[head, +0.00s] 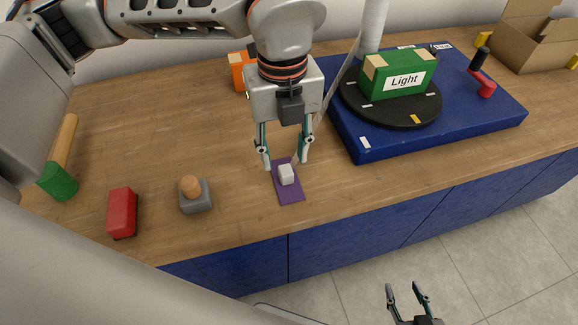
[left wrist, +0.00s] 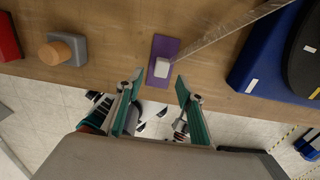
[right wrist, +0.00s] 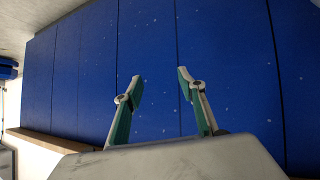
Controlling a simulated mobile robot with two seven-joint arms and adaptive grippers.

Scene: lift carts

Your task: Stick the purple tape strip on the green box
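The purple tape strip (head: 291,193) lies flat on the wooden counter with a small white block (head: 286,174) on it; the strip also shows in the left wrist view (left wrist: 163,48). My left gripper (head: 284,165) is open and empty above the strip, its fingers on either side of the white block in the head view. The green box (head: 405,80), labelled "Light", sits on a black round turntable (head: 390,111) on a blue platform.
A red block (head: 122,212), a grey block with a wooden knob (head: 195,195) and a green-headed tool (head: 58,180) stand to the left. An orange object (head: 240,72) is behind my left gripper. A red crank with black handle (head: 483,75) and an open cardboard box (head: 535,40) are at right.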

